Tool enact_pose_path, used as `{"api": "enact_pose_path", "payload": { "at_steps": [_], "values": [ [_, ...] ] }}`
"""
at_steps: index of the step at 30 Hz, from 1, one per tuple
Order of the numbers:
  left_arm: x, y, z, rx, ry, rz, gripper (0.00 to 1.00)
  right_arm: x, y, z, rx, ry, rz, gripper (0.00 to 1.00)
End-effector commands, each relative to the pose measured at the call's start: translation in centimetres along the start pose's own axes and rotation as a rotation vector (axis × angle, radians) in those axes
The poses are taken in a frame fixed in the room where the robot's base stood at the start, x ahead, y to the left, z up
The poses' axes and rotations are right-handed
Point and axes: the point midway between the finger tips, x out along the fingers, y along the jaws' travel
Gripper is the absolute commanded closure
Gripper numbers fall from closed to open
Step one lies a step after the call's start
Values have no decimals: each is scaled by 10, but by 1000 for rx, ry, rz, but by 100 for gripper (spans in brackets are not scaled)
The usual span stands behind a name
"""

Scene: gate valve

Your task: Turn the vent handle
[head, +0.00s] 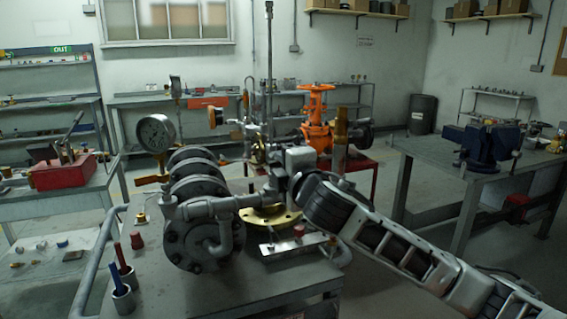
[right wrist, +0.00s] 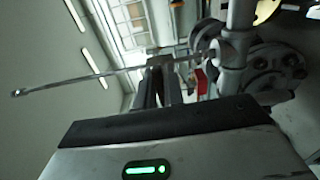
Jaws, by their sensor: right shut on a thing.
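My right gripper (head: 298,184) reaches in from the lower right to the grey pipework of the valve assembly (head: 205,215). Its fingertips are partly hidden there. In the right wrist view the dark fingers of my right gripper (right wrist: 162,78) are close together, shut on the vent handle, which is mostly hidden between them. A small red part (right wrist: 202,82) shows just right of the fingers. A long thin metal rod (right wrist: 90,78) crosses at the fingertips; it stands upright in the head view (head: 270,60). My left gripper is not in view.
A pressure gauge (head: 156,133) stands left on the assembly. An amber upright lever (head: 341,126) stands behind my right wrist. A cup with red and blue tools (head: 122,298) is at the front left. A bench with a blue vise (head: 490,145) is at right.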

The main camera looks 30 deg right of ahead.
Motion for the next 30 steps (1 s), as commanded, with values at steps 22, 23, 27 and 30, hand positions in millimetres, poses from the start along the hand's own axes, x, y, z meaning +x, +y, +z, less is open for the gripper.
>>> {"api": "enact_pose_path", "payload": {
  "at_steps": [22,23,27,30],
  "values": [
    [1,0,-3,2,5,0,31,0,1,0,42,0,2,68],
    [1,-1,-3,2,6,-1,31,0,1,0,42,0,2,68],
    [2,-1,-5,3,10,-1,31,0,0,0,41,0,1,68],
    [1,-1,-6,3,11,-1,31,0,0,-1,40,1,1,68]
  ]
}}
